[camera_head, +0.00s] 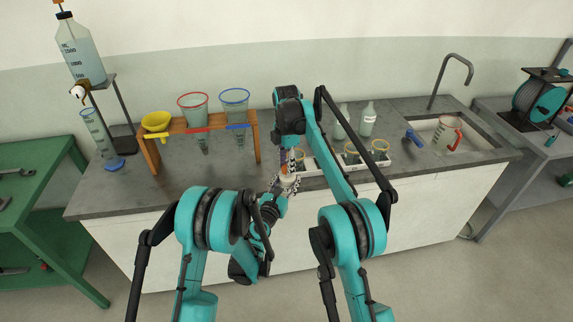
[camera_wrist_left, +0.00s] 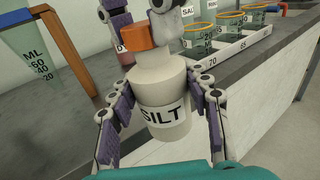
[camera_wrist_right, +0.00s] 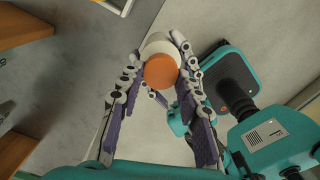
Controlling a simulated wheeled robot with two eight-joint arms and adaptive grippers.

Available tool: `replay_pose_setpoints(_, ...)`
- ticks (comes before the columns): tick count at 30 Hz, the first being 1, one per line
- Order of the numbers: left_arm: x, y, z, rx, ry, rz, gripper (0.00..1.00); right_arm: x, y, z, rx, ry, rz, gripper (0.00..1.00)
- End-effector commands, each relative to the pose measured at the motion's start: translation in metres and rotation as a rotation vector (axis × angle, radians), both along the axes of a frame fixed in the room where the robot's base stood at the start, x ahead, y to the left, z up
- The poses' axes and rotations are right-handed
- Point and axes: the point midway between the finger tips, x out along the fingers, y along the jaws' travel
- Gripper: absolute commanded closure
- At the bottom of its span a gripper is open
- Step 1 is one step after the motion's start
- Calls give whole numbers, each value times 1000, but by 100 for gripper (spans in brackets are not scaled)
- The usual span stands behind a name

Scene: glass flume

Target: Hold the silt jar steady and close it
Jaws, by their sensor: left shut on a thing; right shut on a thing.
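The silt jar (camera_wrist_left: 165,90) is cream-white with a black SILT label. It stands upright in the left wrist view, between the purple-padded fingers of my left gripper (camera_wrist_left: 160,118), which is shut on it. An orange lid (camera_wrist_left: 150,37) is at the jar's mouth; it seems to touch the neck, but I cannot tell how firmly it is seated. My right gripper (camera_wrist_right: 158,75) is shut on the lid from above. The right wrist view shows the lid (camera_wrist_right: 160,71) with the pale jar behind it. In the head view, the arms hide most of the jar (camera_head: 289,181).
A white tray (camera_head: 312,171) with several cups is close to the right on the grey bench. Bottles (camera_head: 367,119) stand behind the tray, and a sink (camera_head: 460,139) is at the right.

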Motion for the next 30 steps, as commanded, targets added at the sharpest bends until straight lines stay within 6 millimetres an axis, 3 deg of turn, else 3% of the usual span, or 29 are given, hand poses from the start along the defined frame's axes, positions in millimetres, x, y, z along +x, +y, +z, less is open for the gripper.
replay_pose_setpoints(25,0,0,0,0,0,0,100,0,0,-11,-1,1,-1,80)
replay_pose_setpoints(30,0,0,0,0,0,0,100,1,0,-12,-2,1,-189,80)
